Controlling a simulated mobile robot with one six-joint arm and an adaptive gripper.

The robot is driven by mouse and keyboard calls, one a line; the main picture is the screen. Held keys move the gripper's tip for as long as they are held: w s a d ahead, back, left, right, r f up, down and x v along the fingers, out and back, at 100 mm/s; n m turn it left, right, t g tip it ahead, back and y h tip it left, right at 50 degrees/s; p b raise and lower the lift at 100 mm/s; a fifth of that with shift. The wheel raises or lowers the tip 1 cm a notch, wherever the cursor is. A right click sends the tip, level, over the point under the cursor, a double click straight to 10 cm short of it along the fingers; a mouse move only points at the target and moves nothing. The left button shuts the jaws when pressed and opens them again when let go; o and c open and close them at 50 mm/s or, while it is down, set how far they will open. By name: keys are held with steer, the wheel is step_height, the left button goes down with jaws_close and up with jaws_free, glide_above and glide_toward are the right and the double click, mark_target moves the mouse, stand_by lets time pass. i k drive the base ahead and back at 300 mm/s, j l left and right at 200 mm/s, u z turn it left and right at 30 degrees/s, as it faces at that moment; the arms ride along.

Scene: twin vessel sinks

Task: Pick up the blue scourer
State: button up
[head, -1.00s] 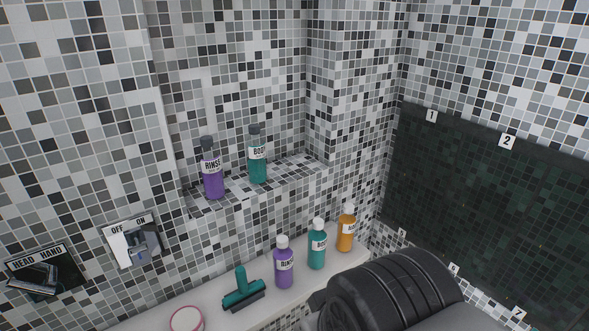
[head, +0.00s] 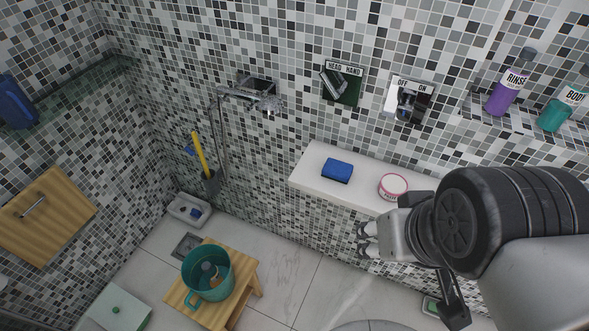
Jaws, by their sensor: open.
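The blue scourer (head: 338,171), a small blue block with a darker edge, lies on the white ledge (head: 308,178) along the tiled wall. My gripper (head: 363,240) is open and empty, in front of the ledge and below it in the picture, to the lower right of the scourer. It is apart from the scourer. My arm covers the right part of the ledge.
A round pink-rimmed tub (head: 393,186) sits on the ledge right of the scourer. Wall controls (head: 343,84) are above. A wooden stool (head: 245,282) with a teal pot (head: 208,273) stands on the floor at lower left. The ledge's left end is clear.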

mark_target(336, 171)
steer(key=i+j+z, duration=0.55)
steer(key=j, duration=0.15)
steer(key=i+j+z, duration=0.15)
steer(key=j+z, duration=0.15)
